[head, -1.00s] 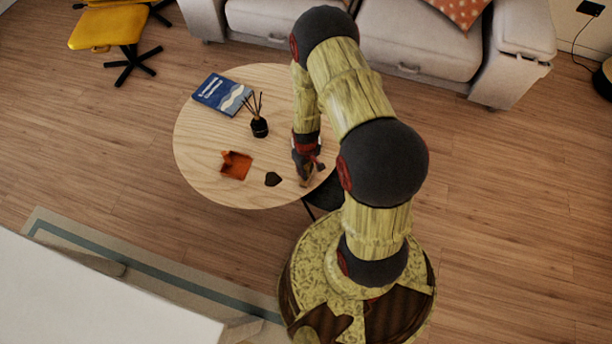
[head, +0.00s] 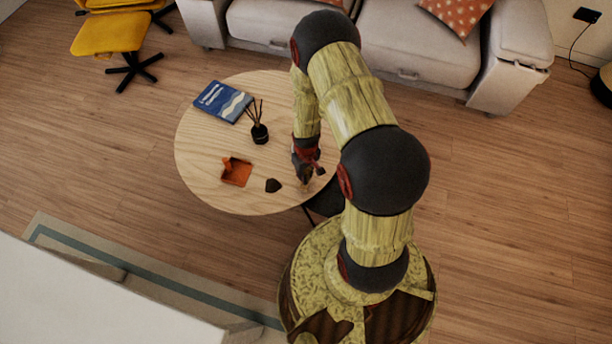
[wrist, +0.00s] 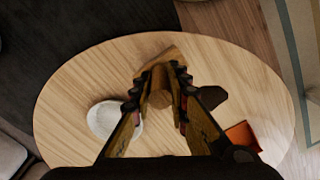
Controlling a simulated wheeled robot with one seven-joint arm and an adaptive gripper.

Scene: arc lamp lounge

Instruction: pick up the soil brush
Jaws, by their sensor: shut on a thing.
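The soil brush (wrist: 161,88) is a brown wooden piece with a round handle end and a wider, angled far end, seen in the wrist view. My gripper (wrist: 158,100) is shut on it, with one finger on each side of the handle. In the head view my gripper (head: 307,172) is at the right front part of the round table (head: 215,193). My arm and fingers hide most of the brush there. I cannot tell whether the brush touches the table.
On the table are an orange tray (head: 236,173), a small dark object (head: 273,185), a black reed diffuser (head: 260,133) and a blue book (head: 222,101). A white round item (wrist: 104,118) shows in the wrist view. A sofa (head: 387,60) stands behind.

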